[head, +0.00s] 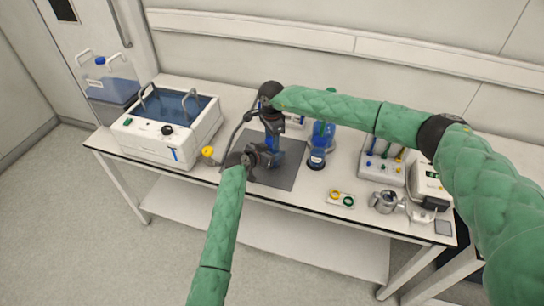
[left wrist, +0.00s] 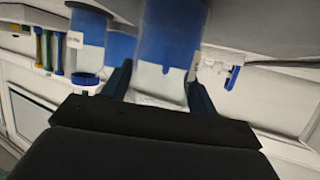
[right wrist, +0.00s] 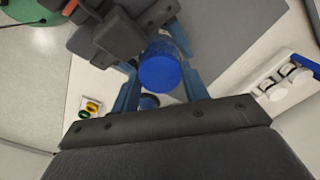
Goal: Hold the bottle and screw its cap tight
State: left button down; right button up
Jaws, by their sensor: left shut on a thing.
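The bottle (head: 272,142) holds blue liquid and stands at the dark grey mat, partly hidden by my grippers. My left gripper (head: 262,156) is shut on the bottle's side; the left wrist view shows the bottle (left wrist: 166,55) between its two fingers. The blue cap (right wrist: 158,68) shows from above in the right wrist view. My right gripper (head: 270,108) is above the bottle, with its fingers on either side of the cap. It looks open, with a narrow gap beside the cap. The join of cap and bottle neck is hidden.
A second blue bottle (head: 321,142) stands just right of the mat (head: 284,178). A water bath (head: 168,125) is at the left. A small tray with yellow and green rings (head: 341,198), a metal vessel (head: 386,202) and boxed instruments (head: 380,160) fill the right side.

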jog(key=shift+m, duration=1.6)
jog(key=o, duration=1.1)
jog(key=shift+c, duration=0.2)
jog(key=shift+r, duration=0.1)
jog(key=shift+r, duration=2.2)
jog(key=shift+c, duration=0.4)
